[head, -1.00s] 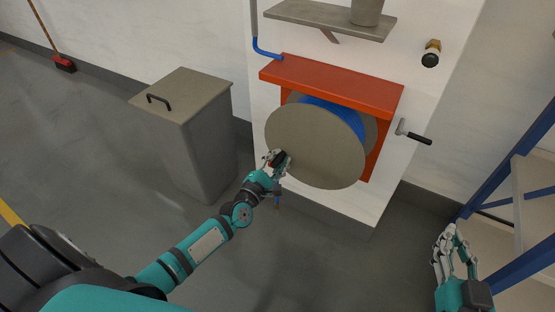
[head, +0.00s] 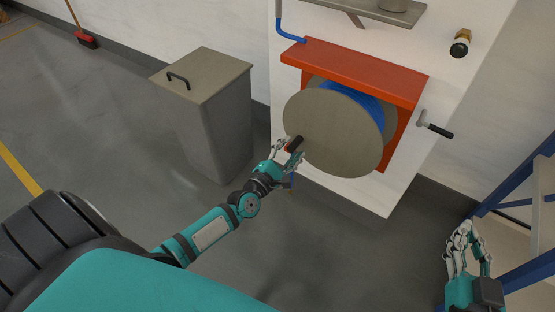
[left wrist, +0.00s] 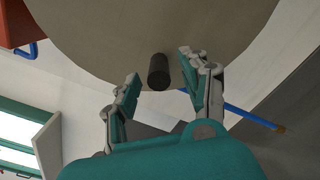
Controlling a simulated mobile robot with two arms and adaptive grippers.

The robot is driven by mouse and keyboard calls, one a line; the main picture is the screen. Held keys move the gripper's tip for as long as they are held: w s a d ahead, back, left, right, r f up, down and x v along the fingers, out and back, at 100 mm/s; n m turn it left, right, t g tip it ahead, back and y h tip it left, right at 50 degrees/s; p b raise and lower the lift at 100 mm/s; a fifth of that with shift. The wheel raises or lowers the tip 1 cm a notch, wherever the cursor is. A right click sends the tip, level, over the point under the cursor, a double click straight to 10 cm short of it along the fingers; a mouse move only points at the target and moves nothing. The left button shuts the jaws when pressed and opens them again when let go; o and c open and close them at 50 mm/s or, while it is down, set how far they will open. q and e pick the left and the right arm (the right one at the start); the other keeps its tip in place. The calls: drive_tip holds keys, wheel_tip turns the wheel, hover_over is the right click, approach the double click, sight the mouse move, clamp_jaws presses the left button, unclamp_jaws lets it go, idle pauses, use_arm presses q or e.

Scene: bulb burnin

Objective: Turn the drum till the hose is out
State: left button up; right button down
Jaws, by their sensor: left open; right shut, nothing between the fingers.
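The hose drum (head: 325,135) has a round grey-brown side disc and hangs under a red bracket (head: 355,70) on a white wall panel. Blue hose (head: 350,92) is wound behind the disc. A black knob (head: 295,143) sticks out near the disc's left edge. My left gripper (head: 288,151) is open at this knob. In the left wrist view the knob (left wrist: 158,72) stands between the spread fingers, apart from both. A blue hose end (left wrist: 250,117) with a brass-coloured tip hangs below the disc. My right gripper (head: 467,240) is shut and empty at the lower right, far from the drum.
A crank with a black grip (head: 437,129) sits right of the drum, below a brass fitting (head: 461,43). A grey lidded bin (head: 215,110) stands left of the drum. Blue-framed shelving (head: 510,190) is by my right arm. The floor between is clear.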

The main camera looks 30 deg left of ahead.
use_arm(q)
drive_tip(key=s, duration=0.9)
drive_tip(key=shift+s+a, duration=0.15)
drive_tip(key=shift+a, duration=0.05)
